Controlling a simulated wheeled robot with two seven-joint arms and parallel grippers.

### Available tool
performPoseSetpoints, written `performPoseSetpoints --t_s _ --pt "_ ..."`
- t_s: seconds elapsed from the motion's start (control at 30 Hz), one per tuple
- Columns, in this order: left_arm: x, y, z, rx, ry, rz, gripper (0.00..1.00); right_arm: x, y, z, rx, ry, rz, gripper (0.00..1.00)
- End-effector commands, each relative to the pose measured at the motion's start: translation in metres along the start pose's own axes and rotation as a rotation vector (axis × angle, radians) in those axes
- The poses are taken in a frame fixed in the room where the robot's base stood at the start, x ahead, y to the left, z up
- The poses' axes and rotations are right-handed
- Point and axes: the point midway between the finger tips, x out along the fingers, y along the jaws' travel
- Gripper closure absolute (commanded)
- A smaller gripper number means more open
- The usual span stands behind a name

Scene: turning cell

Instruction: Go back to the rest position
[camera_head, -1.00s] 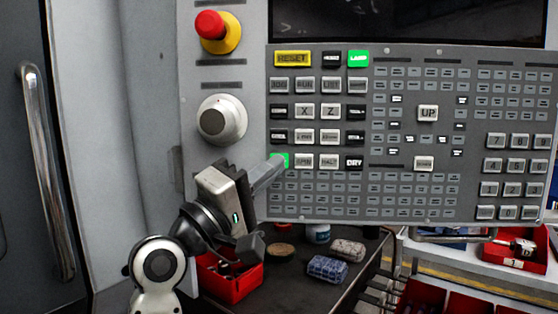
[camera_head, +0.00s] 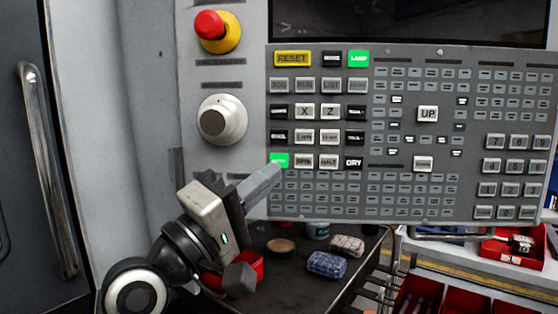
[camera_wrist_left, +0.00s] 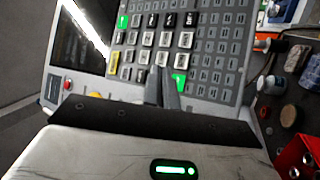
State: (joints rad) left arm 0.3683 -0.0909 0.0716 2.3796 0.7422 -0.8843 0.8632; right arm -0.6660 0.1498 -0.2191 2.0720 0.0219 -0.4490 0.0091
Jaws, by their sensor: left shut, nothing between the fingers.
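My left gripper (camera_head: 270,172) is shut and empty in front of the machine's control panel (camera_head: 430,200). Its fingertips are just below and left of a lit green button (camera_head: 279,160) at the panel's lower left; a small gap seems to show, but I cannot tell the exact distance. In the left wrist view the closed fingers (camera_wrist_left: 163,85) point at the panel, with the lit green button (camera_wrist_left: 180,84) beside them. My right gripper is not in view.
A red emergency stop (camera_head: 210,25) and a grey knob (camera_head: 222,119) sit left of the keys. Below is a dark tray (camera_head: 290,285) with a blue cloth (camera_head: 327,265) and a red bin (camera_head: 247,266). A door handle (camera_head: 45,170) stands at far left.

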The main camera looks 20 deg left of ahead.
Motion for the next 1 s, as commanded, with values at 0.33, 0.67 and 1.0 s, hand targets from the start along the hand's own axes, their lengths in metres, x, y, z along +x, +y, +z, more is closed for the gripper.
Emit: performPoseSetpoints --t_s 0.33,0.67,1.0 --pt "-0.007 -0.048 0.006 0.067 0.014 -0.114 1.00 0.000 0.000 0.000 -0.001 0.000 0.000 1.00" --pt "-0.112 -0.250 0.070 0.511 -0.131 -0.621 1.00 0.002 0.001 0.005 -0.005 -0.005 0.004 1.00" --pt "-0.287 -0.350 0.169 0.943 -0.582 -0.883 1.00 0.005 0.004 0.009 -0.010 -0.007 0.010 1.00"
